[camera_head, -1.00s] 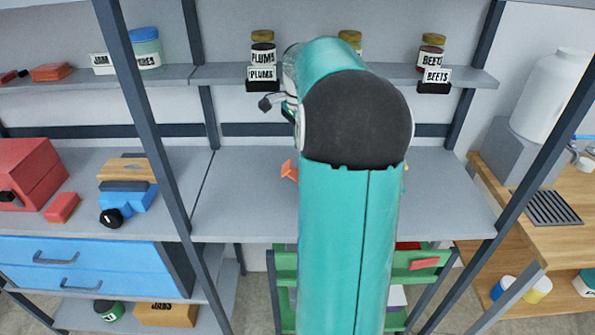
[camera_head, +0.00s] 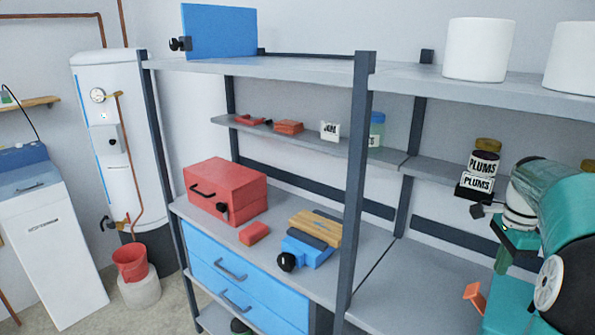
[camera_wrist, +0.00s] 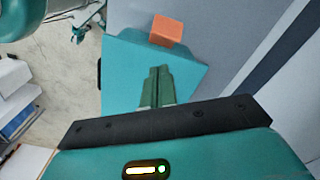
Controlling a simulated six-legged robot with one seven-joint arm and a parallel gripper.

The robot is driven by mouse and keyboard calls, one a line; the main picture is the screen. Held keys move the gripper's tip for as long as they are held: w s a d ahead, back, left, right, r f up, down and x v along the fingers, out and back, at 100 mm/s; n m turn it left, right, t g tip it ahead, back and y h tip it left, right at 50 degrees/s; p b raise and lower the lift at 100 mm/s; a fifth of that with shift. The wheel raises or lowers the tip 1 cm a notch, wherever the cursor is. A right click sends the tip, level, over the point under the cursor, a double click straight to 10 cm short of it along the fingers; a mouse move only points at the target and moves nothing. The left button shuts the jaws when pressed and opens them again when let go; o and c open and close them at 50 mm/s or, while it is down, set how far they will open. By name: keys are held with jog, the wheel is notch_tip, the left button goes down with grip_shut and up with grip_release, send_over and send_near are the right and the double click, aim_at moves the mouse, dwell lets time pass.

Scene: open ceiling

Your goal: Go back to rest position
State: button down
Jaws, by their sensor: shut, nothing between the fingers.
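My gripper (camera_wrist: 157,72) shows in the wrist view as two green fingers pressed together, shut with nothing between them. Behind the fingers is a flat teal surface. A small orange block (camera_wrist: 166,30) lies just past the fingertips in that view; I cannot tell whether it touches the teal surface. In the head view my teal arm fills the lower right edge, folded in front of the shelving. The small orange piece (camera_head: 474,297) also shows there, left of the arm.
Grey shelving (camera_head: 395,262) stands ahead. It holds a red toolbox (camera_head: 228,190), a blue vise (camera_head: 308,250), a plums jar (camera_head: 484,165) near my arm and white canisters (camera_head: 478,50).

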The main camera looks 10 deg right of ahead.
jog(key=a+r+n+t+h, duration=0.3)
jog(key=a+n, duration=0.7)
jog(key=a, duration=1.3)
jog(key=s+a+f+n+t+y, duration=0.2)
jog(key=s+a+f+n+y, duration=0.1)
jog(key=s+a+n, duration=0.8)
jog(key=a, duration=0.4)
jog(key=shift+s+n+t, duration=0.15)
jog(key=shift+n+t, duration=0.15)
jog(key=shift+s, duration=0.1)
